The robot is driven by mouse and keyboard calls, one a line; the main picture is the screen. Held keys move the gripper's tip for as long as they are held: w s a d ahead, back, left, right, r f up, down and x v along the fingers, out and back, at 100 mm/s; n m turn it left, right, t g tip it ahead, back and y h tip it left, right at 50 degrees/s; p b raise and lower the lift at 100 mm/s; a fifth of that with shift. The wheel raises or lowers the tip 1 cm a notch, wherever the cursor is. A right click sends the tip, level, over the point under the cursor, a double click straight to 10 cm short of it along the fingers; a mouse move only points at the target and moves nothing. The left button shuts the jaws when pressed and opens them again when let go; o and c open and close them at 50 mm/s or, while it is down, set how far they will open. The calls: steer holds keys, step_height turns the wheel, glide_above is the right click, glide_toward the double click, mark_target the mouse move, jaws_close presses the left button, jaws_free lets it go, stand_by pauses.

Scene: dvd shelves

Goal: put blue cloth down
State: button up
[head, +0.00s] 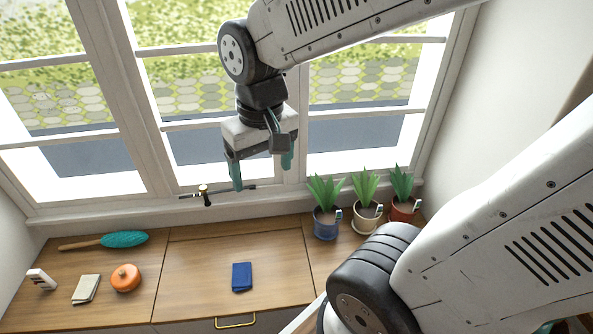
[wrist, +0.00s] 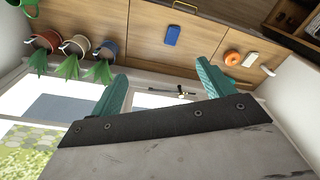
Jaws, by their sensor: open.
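The blue cloth (head: 242,277) lies folded on the wooden counter, near the front edge above a brass drawer handle. It also shows in the wrist view (wrist: 173,35), flat on the wood. My gripper (head: 262,180) is open and empty, raised well above the counter in front of the window. Its two teal fingers stand wide apart in the wrist view (wrist: 165,85), with nothing between them. The cloth is clear of the fingers.
Three potted plants stand at the right: blue (head: 326,222), cream (head: 367,215) and red (head: 402,208). The window latch (head: 205,195) is behind my gripper.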

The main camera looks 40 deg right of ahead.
steer(key=s+r+n, duration=0.1)
steer(key=s+r, duration=0.2)
steer(key=s, duration=0.5)
steer(key=shift+s+d+r, duration=0.15)
steer(key=shift+s+r, duration=0.15)
steer(key=shift+r, duration=0.05)
steer(key=shift+o, duration=0.4)
